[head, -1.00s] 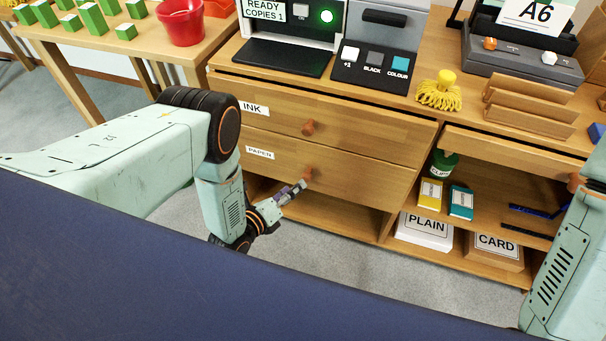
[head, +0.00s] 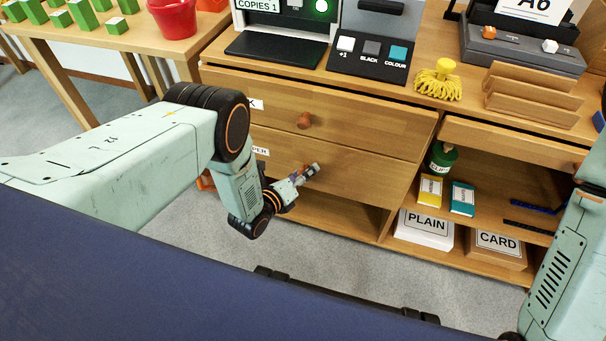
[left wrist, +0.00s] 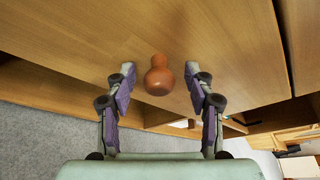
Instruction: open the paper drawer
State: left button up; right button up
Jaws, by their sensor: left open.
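The paper drawer (head: 365,178) is the lower wooden drawer, flush in the cabinet. Its label (head: 261,151) is partly hidden by my left arm. Its round orange-brown knob (left wrist: 158,78) shows in the left wrist view between the two fingers, a little ahead of or level with the tips. In the head view the gripper covers that knob. My left gripper (head: 312,172) is at the drawer front; it also shows in the left wrist view (left wrist: 160,69). It is open, with a gap on each side of the knob. My right gripper is out of view; only the right arm shows.
The ink drawer (head: 345,122) with its own knob (head: 304,120) is shut just above. An open shelf (head: 325,213) lies below. To the right are shelves with a PLAIN box (head: 426,229) and a CARD box (head: 498,249). Grey floor in front is mostly clear.

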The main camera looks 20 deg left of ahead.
pick_arm(q)
jog(key=shift+c, duration=0.3)
grip_shut()
dwell(0.4)
